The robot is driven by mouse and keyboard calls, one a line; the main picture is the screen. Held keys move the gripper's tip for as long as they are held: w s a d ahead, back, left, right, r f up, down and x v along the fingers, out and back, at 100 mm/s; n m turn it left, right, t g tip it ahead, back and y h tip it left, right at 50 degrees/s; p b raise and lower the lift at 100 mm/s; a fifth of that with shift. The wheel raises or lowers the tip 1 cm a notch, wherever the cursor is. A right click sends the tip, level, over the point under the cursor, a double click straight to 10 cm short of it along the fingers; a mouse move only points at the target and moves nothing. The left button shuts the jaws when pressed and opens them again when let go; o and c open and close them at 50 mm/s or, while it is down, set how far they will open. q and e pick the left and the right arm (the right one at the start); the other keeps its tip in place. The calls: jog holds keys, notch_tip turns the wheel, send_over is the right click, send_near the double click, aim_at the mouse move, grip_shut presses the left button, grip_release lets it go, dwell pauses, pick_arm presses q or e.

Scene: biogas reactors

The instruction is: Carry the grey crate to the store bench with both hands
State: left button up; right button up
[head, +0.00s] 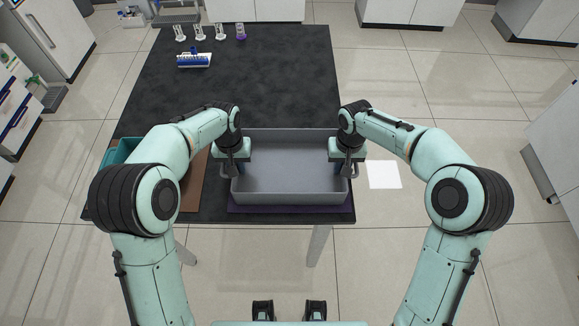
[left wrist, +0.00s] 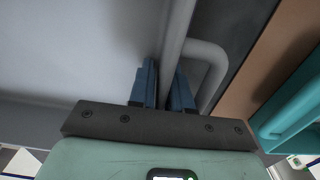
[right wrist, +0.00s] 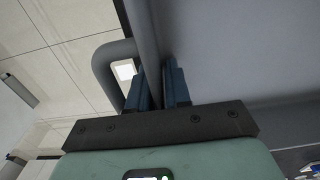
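The grey crate (head: 290,199) is empty and level at the front edge of the dark bench, over a purple mat (head: 290,209). I cannot tell whether it rests on the mat or is slightly raised. My left gripper (head: 230,170) is at its left end; in the left wrist view its blue fingers (left wrist: 164,88) close around the crate's handle bar (left wrist: 208,62). My right gripper (head: 349,170) is at the right end; in the right wrist view its fingers (right wrist: 159,88) close around the other handle bar (right wrist: 106,64). I cannot tell which bench is the store bench.
The dark bench top (head: 245,85) is clear behind the crate. A blue-and-white rack (head: 194,60), several small clear vessels (head: 200,33) and a purple one (head: 241,32) stand at the far end. A teal bin (head: 122,150) and brown board (head: 192,190) lie left.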

pick_arm(q)
grip_shut()
pick_arm(e)
grip_shut()
